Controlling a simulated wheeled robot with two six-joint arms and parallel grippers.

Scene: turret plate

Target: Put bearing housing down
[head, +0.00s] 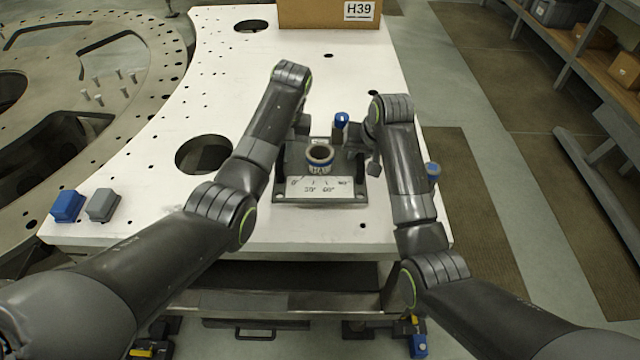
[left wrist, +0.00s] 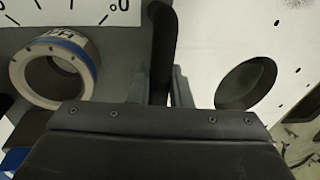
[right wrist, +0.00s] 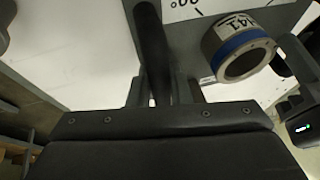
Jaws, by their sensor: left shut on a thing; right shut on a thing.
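The bearing housing (head: 320,196) is a dark grey plate with a pale, blue-banded ring (head: 320,158) in its middle and a white angle scale on its near side. It is level over the white table (head: 230,225); I cannot tell whether it touches the table. In the left wrist view, my left gripper (left wrist: 158,90) is shut on a dark bar handle (left wrist: 161,45) at one side of the housing. In the right wrist view, my right gripper (right wrist: 165,90) is shut on the opposite bar handle (right wrist: 152,45). In the head view my arms partly hide both grips.
A blue-topped piece (head: 341,121) stands just behind the housing, and another (head: 433,171) at the right edge. A round hole (head: 204,154) lies left. Blue (head: 67,205) and grey (head: 102,205) blocks sit front left. A cardboard box (head: 320,14) is at the back.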

